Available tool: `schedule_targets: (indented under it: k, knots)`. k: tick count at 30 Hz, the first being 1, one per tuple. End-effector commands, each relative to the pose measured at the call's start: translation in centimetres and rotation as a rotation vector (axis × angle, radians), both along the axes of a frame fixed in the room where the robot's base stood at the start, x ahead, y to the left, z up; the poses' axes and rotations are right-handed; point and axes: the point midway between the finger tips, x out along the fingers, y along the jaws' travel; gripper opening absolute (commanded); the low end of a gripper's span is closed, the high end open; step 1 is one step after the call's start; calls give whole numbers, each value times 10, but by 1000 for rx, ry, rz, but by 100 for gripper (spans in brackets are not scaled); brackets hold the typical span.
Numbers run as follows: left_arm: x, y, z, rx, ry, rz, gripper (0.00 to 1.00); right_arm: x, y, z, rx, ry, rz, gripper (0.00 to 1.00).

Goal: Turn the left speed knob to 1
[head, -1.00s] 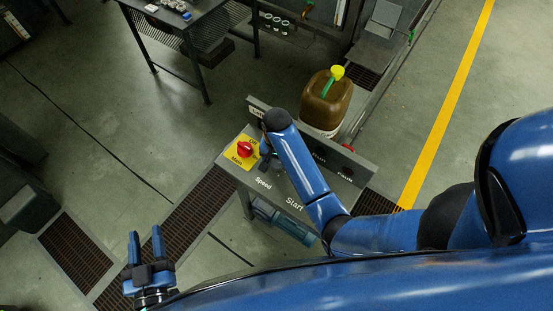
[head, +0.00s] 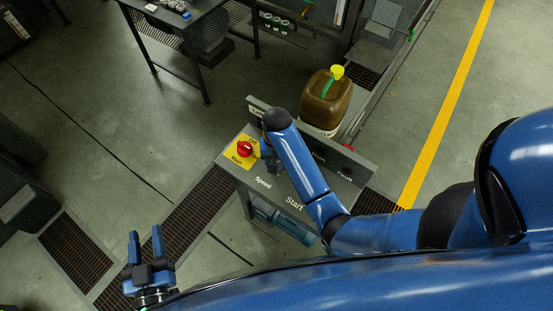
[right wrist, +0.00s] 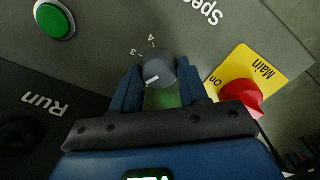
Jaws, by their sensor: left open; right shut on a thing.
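The speed knob (right wrist: 158,70) is a dark grey round knob with a white pointer mark, on the grey control panel (right wrist: 100,30). The numbers 3 and 4 show beside it in the right wrist view; its other numbers are hidden. The pointer faces the lower left of that view, towards my gripper. My right gripper (right wrist: 158,78) is shut on the knob, one finger on each side. In the head view my right arm hides the knob. My left gripper (head: 146,248) is open and empty, over the floor at lower left.
A red main switch on a yellow plate (right wrist: 270,75) sits close beside my right gripper. A green button (right wrist: 54,20) is on the panel's other side. A brown canister (head: 326,102) stands behind the panel, and a dark table (head: 190,28) farther back. Floor at left is open.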

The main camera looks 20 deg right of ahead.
Motion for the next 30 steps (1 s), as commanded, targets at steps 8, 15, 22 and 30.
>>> schedule_targets:
  k: [8,15,22,30]
  knots:
    - [0,0,0,0,0,0,43,0,0,0,0,0,236,13]
    - [0,0,0,0,0,0,43,0,0,0,0,-1,397,13]
    - [0,0,0,0,0,0,43,0,0,0,0,-1,484,13]
    - [0,0,0,0,0,0,43,0,0,0,0,-1,514,13]
